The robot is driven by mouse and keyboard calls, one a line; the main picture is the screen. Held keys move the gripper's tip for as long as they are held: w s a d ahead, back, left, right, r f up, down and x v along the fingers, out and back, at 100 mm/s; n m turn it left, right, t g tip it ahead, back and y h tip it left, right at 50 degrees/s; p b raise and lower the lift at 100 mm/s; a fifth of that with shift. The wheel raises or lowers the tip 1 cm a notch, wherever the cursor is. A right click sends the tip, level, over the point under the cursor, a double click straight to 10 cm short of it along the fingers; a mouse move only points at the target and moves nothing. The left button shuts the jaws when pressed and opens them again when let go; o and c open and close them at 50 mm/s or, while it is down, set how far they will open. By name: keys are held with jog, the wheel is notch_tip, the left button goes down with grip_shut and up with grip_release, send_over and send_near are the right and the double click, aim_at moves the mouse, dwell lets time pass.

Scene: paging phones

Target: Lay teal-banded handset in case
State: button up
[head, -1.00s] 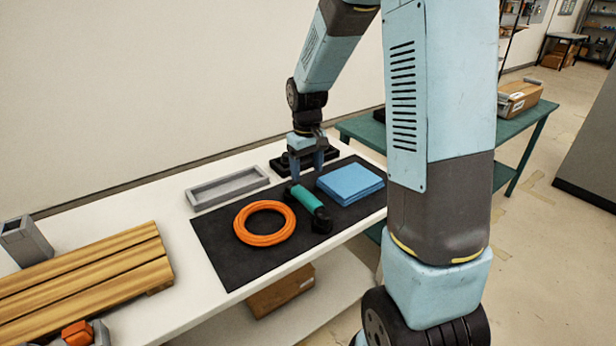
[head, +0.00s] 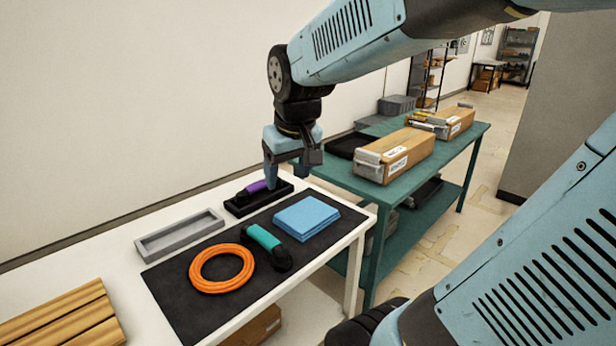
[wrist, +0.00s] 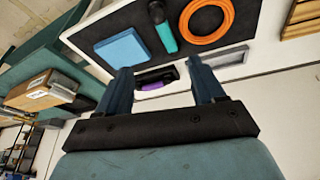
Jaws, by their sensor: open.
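The teal-banded handset (head: 264,238) lies on the black mat (head: 190,302), between the orange coil and the blue cloth, with dark ends. In the wrist view it (wrist: 163,35) shows at the top, beyond the fingers. A purple-banded handset (head: 257,186) sits in a black holder (head: 237,207) behind the mat. My gripper (head: 287,176) is open and empty, above the holder's right part and apart from the teal-banded handset. In the wrist view, the purple handset (wrist: 157,83) shows between the open fingers (wrist: 164,85). I cannot tell which container is the case.
An orange coil (head: 222,289) and a folded blue cloth (head: 306,217) flank the handset. A grey tray (head: 178,240) lies left of the holder. Wooden slats (head: 70,325) are at front left. The green table (head: 430,160) holds a black open tray (head: 352,146) and long boxes (head: 395,155).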

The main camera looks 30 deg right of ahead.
jog(key=s+r+t, duration=0.1)
jog(key=s+r, duration=0.1)
jog(key=s, duration=0.5)
jog(key=n+g, duration=0.3)
jog(key=g, duration=0.2)
send_over(263, 234)
notch_tip(263, 234, down, 20)
notch_tip(263, 234, down, 13)
jog(key=shift+s+r, duration=0.15)
jog(key=shift+r, duration=0.05)
jog(key=shift+c, duration=0.3)
grip_shut()
jog(key=shift+r, duration=0.1)
